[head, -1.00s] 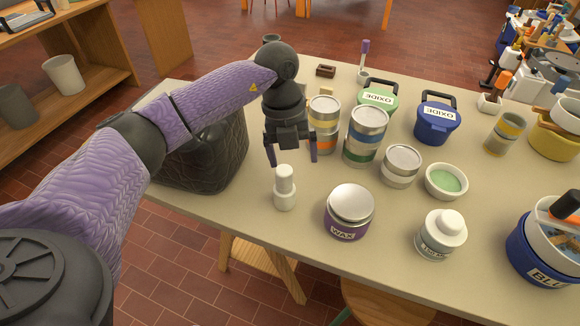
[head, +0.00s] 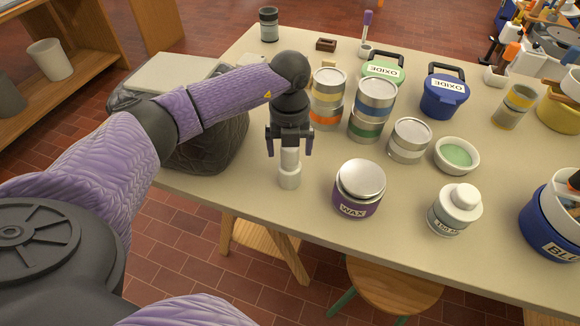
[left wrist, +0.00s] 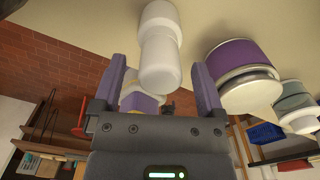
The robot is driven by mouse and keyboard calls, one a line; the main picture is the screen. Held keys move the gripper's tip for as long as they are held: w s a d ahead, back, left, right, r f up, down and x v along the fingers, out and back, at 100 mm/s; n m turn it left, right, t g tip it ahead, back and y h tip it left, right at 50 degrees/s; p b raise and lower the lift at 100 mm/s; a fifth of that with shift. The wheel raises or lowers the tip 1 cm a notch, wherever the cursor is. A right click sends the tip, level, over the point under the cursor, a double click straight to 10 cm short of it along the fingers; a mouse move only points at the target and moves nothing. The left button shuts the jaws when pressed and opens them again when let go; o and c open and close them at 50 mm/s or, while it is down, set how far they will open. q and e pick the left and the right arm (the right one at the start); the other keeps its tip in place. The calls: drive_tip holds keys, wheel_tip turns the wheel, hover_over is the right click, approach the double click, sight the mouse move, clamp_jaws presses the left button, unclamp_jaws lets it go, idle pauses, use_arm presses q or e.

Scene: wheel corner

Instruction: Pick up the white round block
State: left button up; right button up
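The white round block (head: 290,174) stands upright on the table near its front left edge, a narrower upper part on a wider base. My left gripper (head: 290,150) is directly above it, pointing down, with a finger on each side of its upper part. In the left wrist view the block (left wrist: 160,48) shows between the two spread fingertips (left wrist: 159,66), with gaps on both sides. The left gripper is open and does not hold it. My right gripper is not in view.
A purple wax jar (head: 358,188) stands just right of the block. Stacked cans (head: 325,98) stand behind, and a black bag (head: 205,140) lies to the left. A white-lidded bottle (head: 455,209) and a green bowl (head: 456,156) are further right.

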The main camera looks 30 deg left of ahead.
use_arm(q)
clamp_jaws()
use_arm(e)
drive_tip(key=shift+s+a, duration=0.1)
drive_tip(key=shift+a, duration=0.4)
use_arm(q)
wheel_tip(320, 180, up, 10)
drive_tip(key=p, duration=0.2)
drive_tip(key=shift+f+p, duration=0.1)
drive_tip(key=shift+p, duration=0.3)
drive_tip(key=shift+r, duration=0.2)
drive_tip(key=c, duration=0.6)
unclamp_jaws()
clamp_jaws()
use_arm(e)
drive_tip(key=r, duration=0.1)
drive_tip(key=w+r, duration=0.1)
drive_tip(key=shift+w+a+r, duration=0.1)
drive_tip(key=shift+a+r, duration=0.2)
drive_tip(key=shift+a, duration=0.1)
